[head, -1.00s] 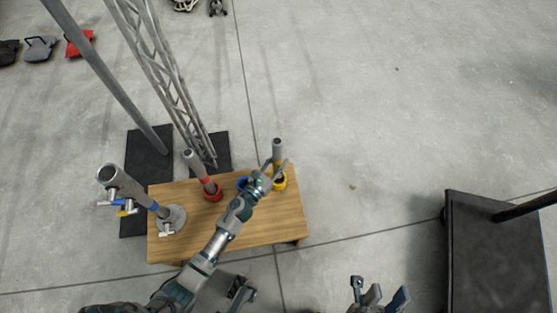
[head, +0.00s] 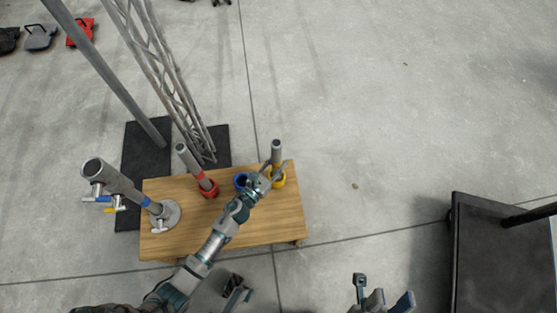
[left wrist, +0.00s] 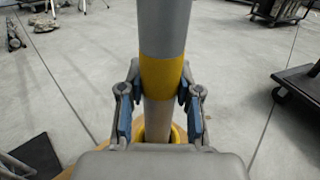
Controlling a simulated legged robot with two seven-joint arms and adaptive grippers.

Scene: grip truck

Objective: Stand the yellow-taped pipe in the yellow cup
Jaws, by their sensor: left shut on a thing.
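The yellow-taped pipe (head: 276,150) is a grey pipe standing about upright at the right end of the wooden table. Its yellow tape band shows in the left wrist view (left wrist: 164,70). Its lower end is within the yellow cup (head: 279,180), whose rim shows behind the pipe in the left wrist view (left wrist: 177,133). Whether the pipe touches the cup's floor is hidden.
The wooden table (head: 235,225) also holds a blue cup (head: 241,180), a red cup (head: 209,189) with a red-taped pipe (head: 190,162), and a blue-taped pipe (head: 120,182) on a round base. A black cart (head: 500,250) stands right.

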